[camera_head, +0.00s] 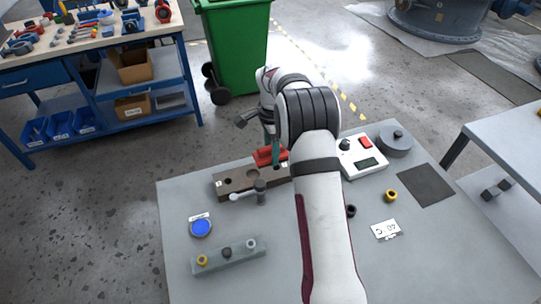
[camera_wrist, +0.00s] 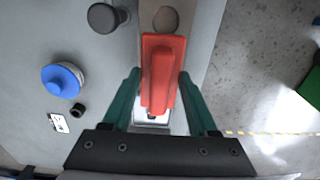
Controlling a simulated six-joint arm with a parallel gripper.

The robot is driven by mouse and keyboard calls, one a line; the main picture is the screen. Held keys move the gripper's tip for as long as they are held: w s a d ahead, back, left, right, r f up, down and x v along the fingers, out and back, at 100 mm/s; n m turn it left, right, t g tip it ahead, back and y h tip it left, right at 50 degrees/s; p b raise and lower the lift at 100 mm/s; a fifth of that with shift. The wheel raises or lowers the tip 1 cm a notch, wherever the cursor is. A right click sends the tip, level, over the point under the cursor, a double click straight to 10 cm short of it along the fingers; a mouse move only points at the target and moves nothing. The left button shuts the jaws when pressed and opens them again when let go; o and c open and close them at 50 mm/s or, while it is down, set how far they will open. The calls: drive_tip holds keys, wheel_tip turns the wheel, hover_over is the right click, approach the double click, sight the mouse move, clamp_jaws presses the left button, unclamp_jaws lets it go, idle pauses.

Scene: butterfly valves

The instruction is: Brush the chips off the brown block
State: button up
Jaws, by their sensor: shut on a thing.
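The brown block (camera_head: 232,183) lies near the table's far edge and has round holes in its top. Its end with one hole also shows in the wrist view (camera_wrist: 194,18). A red brush (camera_wrist: 160,75) is between the green fingers of my gripper (camera_wrist: 160,76), which is shut on it. In the head view, the red brush (camera_head: 265,156) is at the right part of the block, partly behind my arm. I cannot tell whether it touches the block. The bristles are hidden, and chips are too small to make out.
A grey T-shaped piece (camera_head: 260,192) stands close in front of the block. A blue-topped round tin (camera_head: 201,227) and a grey rack with several fittings (camera_head: 228,256) are at the front left. A white control box (camera_head: 363,160) stands right of my arm. The table's left front is partly clear.

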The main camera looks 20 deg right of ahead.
drive_tip(key=shift+r, duration=1.9)
